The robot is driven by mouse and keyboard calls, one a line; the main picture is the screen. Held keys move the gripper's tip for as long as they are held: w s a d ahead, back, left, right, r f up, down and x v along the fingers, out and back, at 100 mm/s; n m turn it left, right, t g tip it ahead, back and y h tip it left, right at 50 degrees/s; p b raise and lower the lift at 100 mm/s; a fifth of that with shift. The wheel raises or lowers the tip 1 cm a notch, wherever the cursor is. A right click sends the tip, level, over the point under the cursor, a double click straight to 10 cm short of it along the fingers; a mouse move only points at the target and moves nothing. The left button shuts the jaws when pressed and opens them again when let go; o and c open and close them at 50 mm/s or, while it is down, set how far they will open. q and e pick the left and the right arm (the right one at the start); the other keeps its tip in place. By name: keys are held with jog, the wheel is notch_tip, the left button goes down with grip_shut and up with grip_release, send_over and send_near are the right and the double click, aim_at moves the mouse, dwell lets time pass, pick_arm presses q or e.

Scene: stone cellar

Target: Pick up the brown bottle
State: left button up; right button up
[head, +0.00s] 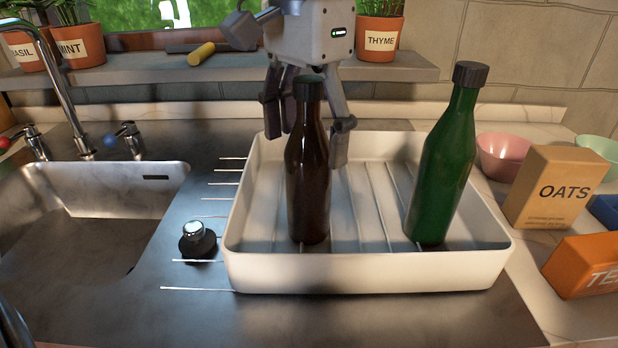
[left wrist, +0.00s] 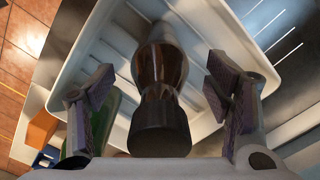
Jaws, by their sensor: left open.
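The brown bottle (head: 308,185) stands upright in the left part of a white tray (head: 370,277), its black cap on top. My left gripper (head: 305,125) hangs above the tray behind the bottle's upper part, fingers apart and pointing down. In the left wrist view the bottle (left wrist: 162,70) lies between the two spread fingers of the gripper (left wrist: 160,110), cap nearest the camera. I see no finger clearly touching it. The bottle hides part of the gripper in the head view. My right gripper is in neither view.
A green bottle (head: 440,165) stands in the tray to the right. An oats box (head: 548,188), an orange box (head: 585,266) and a pink bowl (head: 502,155) are further right. A sink (head: 95,200) and a black-and-silver stopper (head: 197,241) are left. Potted herbs line the shelf (head: 200,73) behind.

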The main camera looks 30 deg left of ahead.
pick_arm(q)
jog(key=shift+w, duration=0.1)
grip_shut()
